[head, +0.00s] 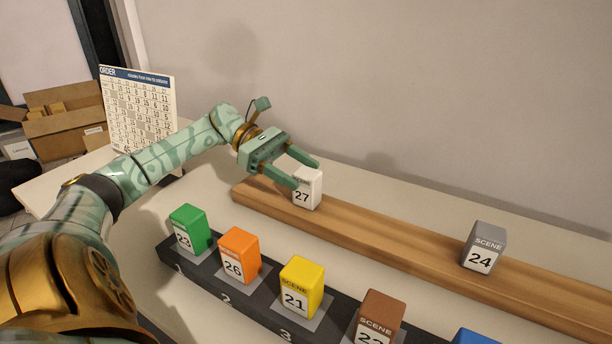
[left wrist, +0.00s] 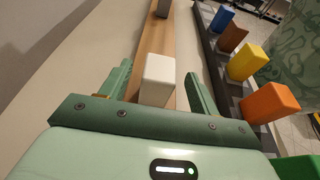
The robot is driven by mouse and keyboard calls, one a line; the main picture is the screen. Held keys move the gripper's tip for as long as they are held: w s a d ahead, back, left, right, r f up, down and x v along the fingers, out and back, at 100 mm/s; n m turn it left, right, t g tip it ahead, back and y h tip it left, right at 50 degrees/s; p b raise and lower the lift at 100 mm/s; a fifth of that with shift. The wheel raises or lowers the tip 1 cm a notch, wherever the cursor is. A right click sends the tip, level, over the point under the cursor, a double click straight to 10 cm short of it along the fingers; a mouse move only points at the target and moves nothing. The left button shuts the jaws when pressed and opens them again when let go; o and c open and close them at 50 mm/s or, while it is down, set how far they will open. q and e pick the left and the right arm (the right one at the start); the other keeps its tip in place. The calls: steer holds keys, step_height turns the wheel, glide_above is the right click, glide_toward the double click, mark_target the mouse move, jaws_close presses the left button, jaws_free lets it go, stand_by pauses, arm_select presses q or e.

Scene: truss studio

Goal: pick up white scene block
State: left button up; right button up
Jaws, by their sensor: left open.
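The white scene block (head: 309,191), marked 27, stands upright near the left end of a wooden plank (head: 400,229). My left gripper (head: 308,175) is open at the block, with one finger on its near-left side and the other behind it in the head view. In the left wrist view the white block (left wrist: 158,80) stands between the two open fingers (left wrist: 158,90), with a visible gap on each side. Whether a finger touches it cannot be told. My right gripper is not in view.
A dark numbered rack in front holds green (head: 190,228), orange (head: 240,256), yellow (head: 302,287), brown (head: 379,318) and blue blocks (head: 477,337). A grey block (head: 484,247) marked 24 stands farther right on the plank. A calendar board (head: 139,108) stands behind my left arm.

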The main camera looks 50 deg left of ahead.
arm_select(q)
steer(key=x, duration=0.2)
steer(key=shift+w+d+f, duration=0.15)
steer(key=shift+w+d, duration=0.05)
steer(key=shift+d, duration=0.1)
steer(key=c, duration=1)
steer(key=shift+c, duration=0.5)
